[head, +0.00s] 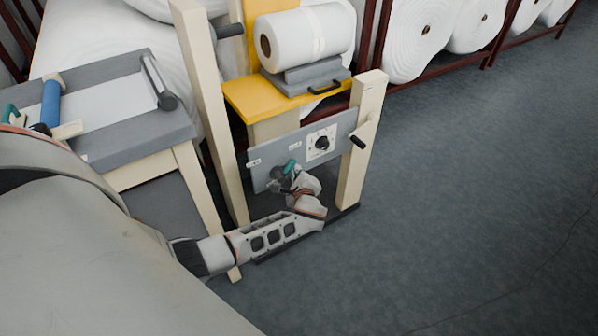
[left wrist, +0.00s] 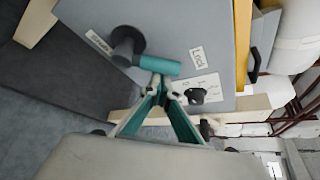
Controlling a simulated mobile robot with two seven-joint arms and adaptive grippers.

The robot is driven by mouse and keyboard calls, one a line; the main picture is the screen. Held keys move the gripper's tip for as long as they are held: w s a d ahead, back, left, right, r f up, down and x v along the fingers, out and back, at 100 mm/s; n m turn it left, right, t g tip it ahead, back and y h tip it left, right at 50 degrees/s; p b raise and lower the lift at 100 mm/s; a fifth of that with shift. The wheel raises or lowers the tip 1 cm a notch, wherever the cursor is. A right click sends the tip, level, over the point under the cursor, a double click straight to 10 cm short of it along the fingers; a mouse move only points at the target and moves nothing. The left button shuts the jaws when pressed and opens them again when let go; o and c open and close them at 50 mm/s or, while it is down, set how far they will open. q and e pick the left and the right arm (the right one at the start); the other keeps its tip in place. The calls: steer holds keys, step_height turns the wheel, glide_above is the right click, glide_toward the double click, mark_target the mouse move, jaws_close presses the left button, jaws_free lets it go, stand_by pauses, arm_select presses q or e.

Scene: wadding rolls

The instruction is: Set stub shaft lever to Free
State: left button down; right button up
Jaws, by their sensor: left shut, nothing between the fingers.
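The stub shaft lever has a dark round hub and a teal grip (left wrist: 162,67); it sits on a grey panel (left wrist: 172,25). In the left wrist view the grip points right, towards a label reading Lock (left wrist: 196,55). Another label (left wrist: 98,43) lies on the hub's other side, too slanted to read. The lever's teal grip also shows in the head view (head: 291,166), low on the panel. My left gripper (left wrist: 163,88) is shut and empty, its fingertips close beside the grip; I cannot tell if they touch. It partly hides the lever in the head view. My right gripper is not in view.
A black knob on a white dial plate (head: 321,143) is on the same panel. A cream post with a black-tipped handle (head: 360,137) stands right of it. A yellow shelf (head: 240,98) with a white roll (head: 300,35) is above. Open floor lies at right.

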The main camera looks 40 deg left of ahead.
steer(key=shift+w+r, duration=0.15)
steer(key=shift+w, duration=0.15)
